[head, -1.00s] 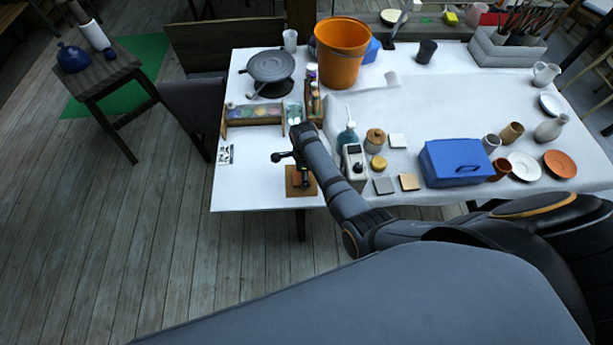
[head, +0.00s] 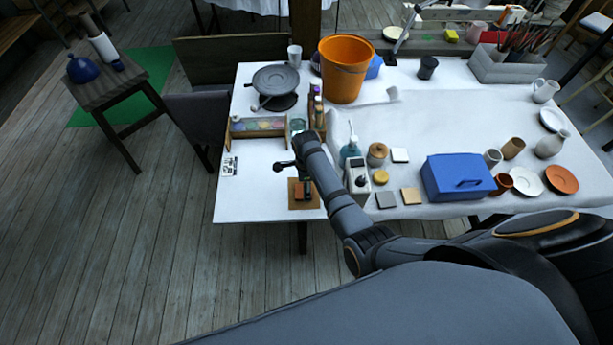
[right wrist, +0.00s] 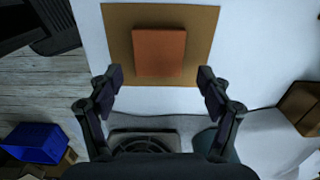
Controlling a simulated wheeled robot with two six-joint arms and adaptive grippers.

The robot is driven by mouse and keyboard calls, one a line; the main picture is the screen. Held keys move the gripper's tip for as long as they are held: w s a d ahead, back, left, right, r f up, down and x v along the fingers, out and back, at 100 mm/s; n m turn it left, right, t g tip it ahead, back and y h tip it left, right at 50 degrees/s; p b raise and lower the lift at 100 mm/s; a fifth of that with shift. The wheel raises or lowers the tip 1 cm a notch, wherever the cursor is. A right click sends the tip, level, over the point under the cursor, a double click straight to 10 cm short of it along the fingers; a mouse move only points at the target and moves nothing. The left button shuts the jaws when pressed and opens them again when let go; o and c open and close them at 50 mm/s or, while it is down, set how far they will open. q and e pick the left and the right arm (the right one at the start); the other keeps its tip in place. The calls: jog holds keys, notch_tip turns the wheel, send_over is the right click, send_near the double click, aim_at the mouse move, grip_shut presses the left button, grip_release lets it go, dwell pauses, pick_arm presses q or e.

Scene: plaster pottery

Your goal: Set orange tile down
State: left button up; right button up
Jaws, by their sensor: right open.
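The orange tile (right wrist: 159,52) lies flat on a brown square board (right wrist: 118,24) on the white table, as the right wrist view shows. In the head view the board (head: 313,202) is at the table's front left edge, and my right gripper partly covers the tile. My right gripper (right wrist: 158,82) is open and empty. Its two fingers stand apart, one toward each side of the tile's near edge, and do not touch it. My left gripper is in neither view.
Beside my right arm stand a grey box with a dial (head: 357,178), a teal bottle (head: 350,150) and a lidded jar (head: 377,153). A blue box (head: 455,178) stands further right. The table's left front corner is clear.

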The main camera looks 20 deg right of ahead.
notch_tip(320, 180, up, 10)
dwell(0.3)
dwell(0.3)
